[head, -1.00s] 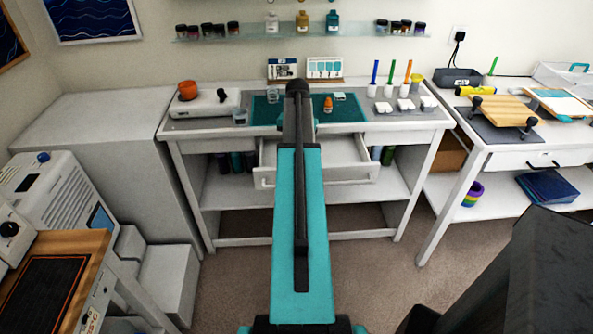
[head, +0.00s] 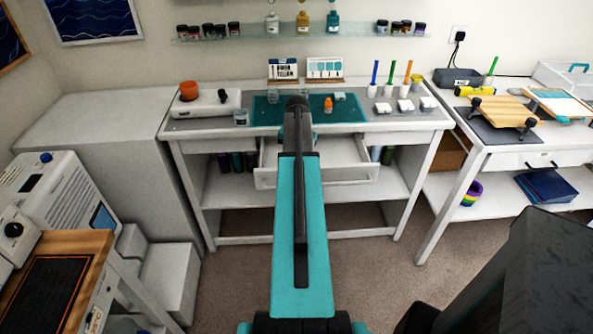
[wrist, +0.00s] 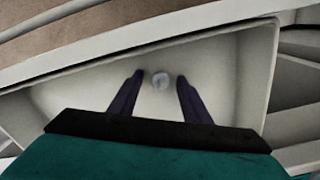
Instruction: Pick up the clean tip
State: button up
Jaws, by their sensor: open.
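A small pale round thing, likely the clean tip (wrist: 160,81), lies on the floor of the open drawer in the wrist view. My gripper (wrist: 158,78) is open above the drawer, with one dark finger to each side of the tip and nothing held. How far the fingers are above the tip I cannot tell. The open drawer (head: 345,174) shows below the tabletop in the head view, where my arm hides its middle, the tip and my fingers.
The worktable (head: 400,121) bears a teal mat (head: 350,115), cups, an orange-topped bottle (head: 328,105) and several upright coloured sticks. A second table (head: 500,150) stands at the right. Carpet (head: 235,275) is clear in front.

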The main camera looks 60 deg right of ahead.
jog(key=c, duration=1.1)
jog(key=shift+r, duration=0.1)
notch_tip(320, 180, up, 10)
jog(key=b, duration=0.2)
dwell(0.3)
jog(key=shift+w, duration=0.1)
dwell(0.5)
